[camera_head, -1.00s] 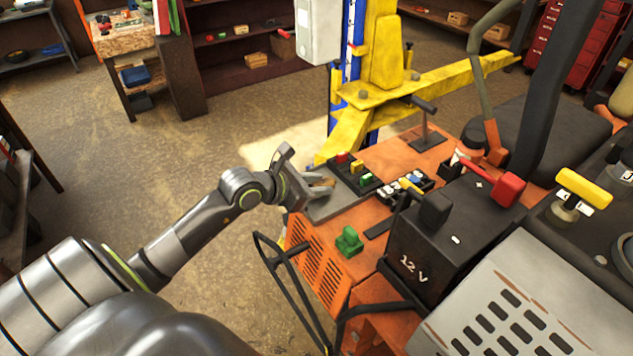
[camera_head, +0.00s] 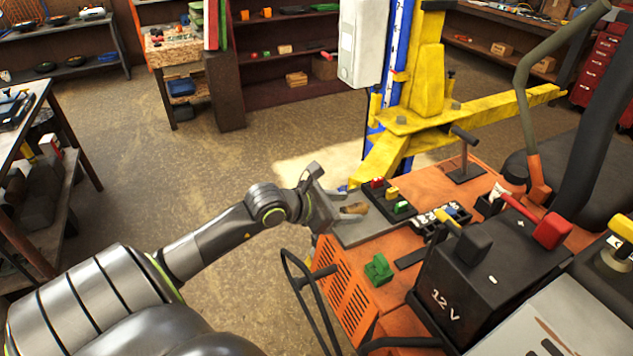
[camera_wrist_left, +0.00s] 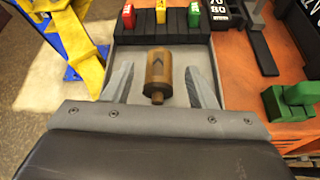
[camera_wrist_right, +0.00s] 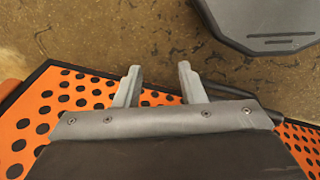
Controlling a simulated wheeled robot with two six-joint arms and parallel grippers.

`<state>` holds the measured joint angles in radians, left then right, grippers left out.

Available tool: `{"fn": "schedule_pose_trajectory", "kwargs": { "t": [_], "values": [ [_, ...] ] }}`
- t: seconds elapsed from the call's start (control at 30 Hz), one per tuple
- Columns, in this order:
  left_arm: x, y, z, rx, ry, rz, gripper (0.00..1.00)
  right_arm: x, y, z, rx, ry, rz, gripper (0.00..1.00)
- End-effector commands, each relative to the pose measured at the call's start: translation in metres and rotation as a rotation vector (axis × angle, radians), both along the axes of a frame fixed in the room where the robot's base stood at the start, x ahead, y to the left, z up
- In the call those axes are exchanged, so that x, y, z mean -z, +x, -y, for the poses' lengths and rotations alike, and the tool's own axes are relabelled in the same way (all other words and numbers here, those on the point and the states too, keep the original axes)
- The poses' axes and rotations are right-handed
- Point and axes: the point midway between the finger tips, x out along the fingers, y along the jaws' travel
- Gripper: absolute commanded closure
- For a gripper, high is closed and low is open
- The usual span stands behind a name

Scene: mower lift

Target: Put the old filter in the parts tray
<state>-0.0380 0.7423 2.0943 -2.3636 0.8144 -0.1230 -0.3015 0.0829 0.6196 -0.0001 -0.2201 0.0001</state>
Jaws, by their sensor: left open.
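The old filter (camera_wrist_left: 158,72) is a brown cylinder with a short stub at its near end. It lies on the grey parts tray (camera_wrist_left: 125,54) on the orange mower deck. In the head view the filter (camera_head: 354,208) shows at the left part of the tray (camera_head: 362,235). My left gripper (camera_wrist_left: 158,80) is open, with one finger on each side of the filter and a gap to both. It also shows in the head view (camera_head: 338,190). My right gripper (camera_wrist_right: 158,76) is open and empty above an orange perforated panel and the floor.
A black block (camera_head: 388,200) with red, yellow and green pieces stands beyond the tray. A green part (camera_head: 378,269) sits on the deck nearby. A black 12 V battery (camera_head: 462,292) stands to the right. The yellow lift arm (camera_head: 490,108) rises behind.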

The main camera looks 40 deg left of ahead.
Motion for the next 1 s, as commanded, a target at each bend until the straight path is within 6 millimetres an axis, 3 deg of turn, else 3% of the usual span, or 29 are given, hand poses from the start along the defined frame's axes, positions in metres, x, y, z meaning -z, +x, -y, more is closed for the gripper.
{"fn": "schedule_pose_trajectory", "kwargs": {
  "t": [0.43,0.8,1.0],
  "values": [
    [-0.023,-0.046,-0.016,0.003,0.005,-0.004,0.48,0.006,0.0,-0.002,0.001,0.002,0.0,0.64],
    [-0.043,-0.077,-0.027,-0.001,0.003,-0.004,0.48,-0.013,0.001,-0.004,0.001,0.005,0.001,0.64],
    [-0.046,-0.084,-0.029,0.001,0.0,-0.002,0.48,-0.018,0.001,-0.004,0.001,0.005,0.002,0.64]
  ]
}}
